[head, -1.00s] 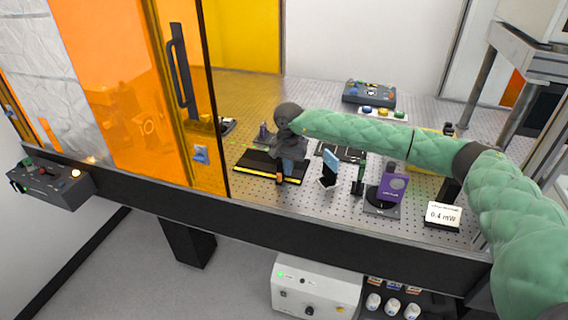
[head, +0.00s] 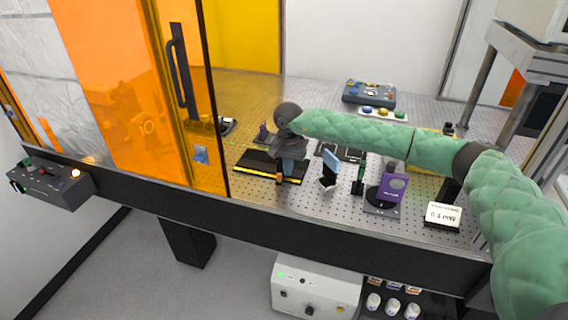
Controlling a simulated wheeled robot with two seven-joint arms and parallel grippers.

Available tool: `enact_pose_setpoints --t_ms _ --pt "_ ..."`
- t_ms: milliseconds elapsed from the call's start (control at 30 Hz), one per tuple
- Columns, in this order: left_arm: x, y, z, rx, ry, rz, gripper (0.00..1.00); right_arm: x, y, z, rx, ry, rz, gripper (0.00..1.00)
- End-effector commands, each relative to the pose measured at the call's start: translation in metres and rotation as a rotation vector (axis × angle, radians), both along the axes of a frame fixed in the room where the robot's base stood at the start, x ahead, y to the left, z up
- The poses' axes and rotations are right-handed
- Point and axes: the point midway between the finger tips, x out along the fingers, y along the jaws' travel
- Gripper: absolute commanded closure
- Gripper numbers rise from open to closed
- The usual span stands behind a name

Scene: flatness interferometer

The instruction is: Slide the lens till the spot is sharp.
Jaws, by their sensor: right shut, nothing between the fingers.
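A black slide rail (head: 258,164) with yellow edges lies on the perforated optical table. My right gripper (head: 284,155) is over the right part of this rail, pointing down, its fingers shut with nothing between them. A small dark carriage part with an orange patch (head: 279,177) shows just below the gripper. The lens cannot be picked out; the gripper and wrist cover much of that spot. I cannot make out a light spot. My left gripper is out of view.
Right of the rail stand a blue-faced plate (head: 330,165), a purple panel (head: 394,187) on a round mount, and a small white readout (head: 443,214). An orange see-through door (head: 120,90) stands on the left. A control box (head: 369,93) sits at the back.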

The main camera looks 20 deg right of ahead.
Motion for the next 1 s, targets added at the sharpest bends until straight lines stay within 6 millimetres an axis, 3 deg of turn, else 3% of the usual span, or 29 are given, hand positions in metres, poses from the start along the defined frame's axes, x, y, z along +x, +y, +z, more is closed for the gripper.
enact_pose_setpoints --t_ms 1000 --pt "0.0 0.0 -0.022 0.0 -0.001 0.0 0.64 0.0 0.0 -0.022 0.0 0.0 0.0 1.0"
